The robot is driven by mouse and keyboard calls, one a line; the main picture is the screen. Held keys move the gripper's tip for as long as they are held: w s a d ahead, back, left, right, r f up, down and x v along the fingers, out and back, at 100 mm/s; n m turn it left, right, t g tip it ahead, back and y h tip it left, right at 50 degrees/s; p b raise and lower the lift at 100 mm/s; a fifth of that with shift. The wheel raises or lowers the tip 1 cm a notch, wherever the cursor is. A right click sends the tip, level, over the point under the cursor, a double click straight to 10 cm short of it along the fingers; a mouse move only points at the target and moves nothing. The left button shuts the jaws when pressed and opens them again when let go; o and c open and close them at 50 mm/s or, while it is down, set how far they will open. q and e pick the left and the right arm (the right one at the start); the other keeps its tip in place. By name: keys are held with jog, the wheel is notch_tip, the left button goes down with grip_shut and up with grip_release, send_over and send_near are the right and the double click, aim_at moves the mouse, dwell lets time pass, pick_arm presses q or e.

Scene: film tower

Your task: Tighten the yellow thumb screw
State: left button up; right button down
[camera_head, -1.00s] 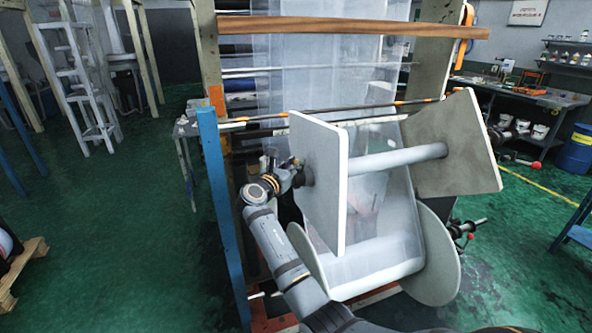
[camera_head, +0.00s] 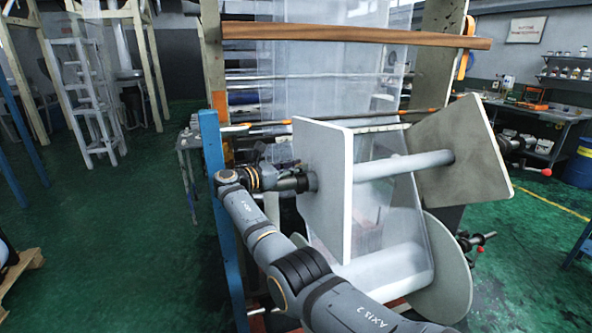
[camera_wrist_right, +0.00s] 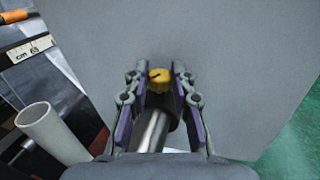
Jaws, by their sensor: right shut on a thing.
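The yellow thumb screw (camera_wrist_right: 159,80) shows in the right wrist view, in front of the grey end plate, above the end of a shiny metal shaft (camera_wrist_right: 152,130). My right gripper (camera_wrist_right: 160,76) has its fingers on both sides of the screw and is shut on it. In the head view my right gripper (camera_head: 303,182) reaches the left face of the pale square end plate (camera_head: 325,190), near the roller's axis. The screw is hidden there by the gripper. My left gripper is not in view.
A pale roller (camera_head: 405,165) runs between the square plates. A round-flanged film roll (camera_head: 450,270) sits below. A blue post (camera_head: 222,215) stands close left of my wrist. A wooden bar (camera_head: 350,36) crosses above. Open green floor (camera_head: 110,240) lies left.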

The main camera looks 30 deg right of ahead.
jog(key=shift+f, duration=0.1)
jog(key=c, duration=1.1)
grip_release()
jog(key=a, duration=1.2)
jog(key=shift+s+r, duration=0.2)
jog(key=shift+s, duration=0.05)
jog(key=shift+f, duration=0.1)
